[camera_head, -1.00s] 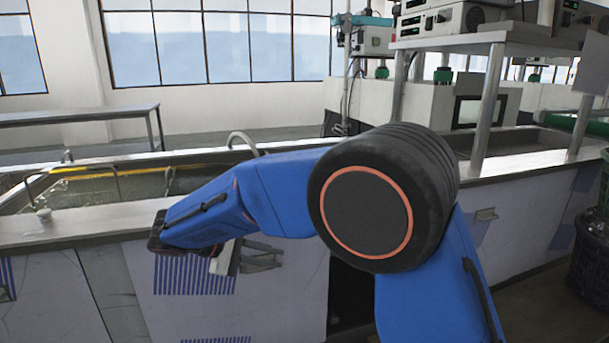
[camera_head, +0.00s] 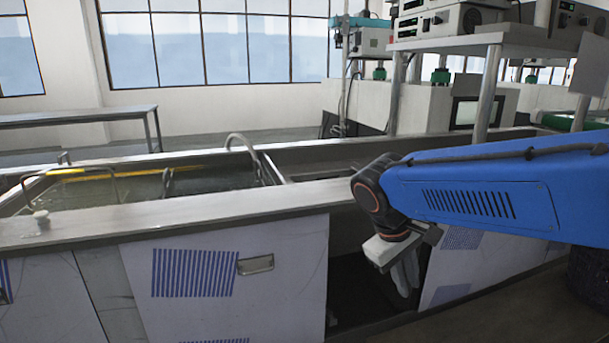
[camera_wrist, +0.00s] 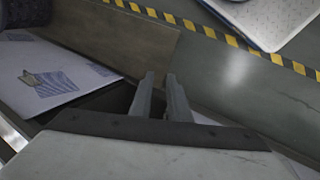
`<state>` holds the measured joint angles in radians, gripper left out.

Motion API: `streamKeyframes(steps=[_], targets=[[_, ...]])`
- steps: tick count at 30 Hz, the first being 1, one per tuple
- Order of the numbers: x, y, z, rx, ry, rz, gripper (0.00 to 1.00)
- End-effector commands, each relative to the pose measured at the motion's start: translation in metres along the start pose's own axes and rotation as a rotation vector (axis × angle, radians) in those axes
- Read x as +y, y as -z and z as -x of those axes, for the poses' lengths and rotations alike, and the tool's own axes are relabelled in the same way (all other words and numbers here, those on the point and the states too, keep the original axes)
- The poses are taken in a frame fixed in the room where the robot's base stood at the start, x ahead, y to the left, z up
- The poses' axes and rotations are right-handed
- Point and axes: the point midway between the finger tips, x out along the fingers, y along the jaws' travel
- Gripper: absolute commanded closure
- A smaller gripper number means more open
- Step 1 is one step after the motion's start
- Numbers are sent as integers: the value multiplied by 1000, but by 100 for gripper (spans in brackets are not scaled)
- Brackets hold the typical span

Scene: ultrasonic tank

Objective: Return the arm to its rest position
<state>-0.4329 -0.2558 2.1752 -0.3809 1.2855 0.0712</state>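My arm is in the head view, with a blue link reaching in from the right edge. My gripper (camera_head: 404,277) hangs below its end, pointing down, in front of the dark opening under the tank counter. In the wrist view my gripper (camera_wrist: 160,76) shows two grey fingers with a narrow gap between them and nothing held. No object touches the fingers. The rest of my arm is outside the picture on the right.
The long tank counter (camera_head: 180,222) runs across the front, with a water-filled basin (camera_head: 140,190) at left. Below are pale panels (camera_head: 215,270). Instruments stand on a shelf (camera_head: 480,40) at back right. Yellow-black striped edging (camera_wrist: 190,24) crosses the floor in the wrist view.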

Motion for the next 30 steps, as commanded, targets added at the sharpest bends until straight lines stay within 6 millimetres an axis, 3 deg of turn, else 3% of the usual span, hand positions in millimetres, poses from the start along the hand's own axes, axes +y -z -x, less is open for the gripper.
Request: streamKeyframes(steps=[1,9,18,24,30], targets=[[4,-15,-3,18,23,-35,84],[5,-79,-19,129,137,-209,84],[-9,-134,-37,271,226,-411,84],[-19,-154,-46,345,255,-509,84],[-22,-160,-49,372,264,-543,84]])
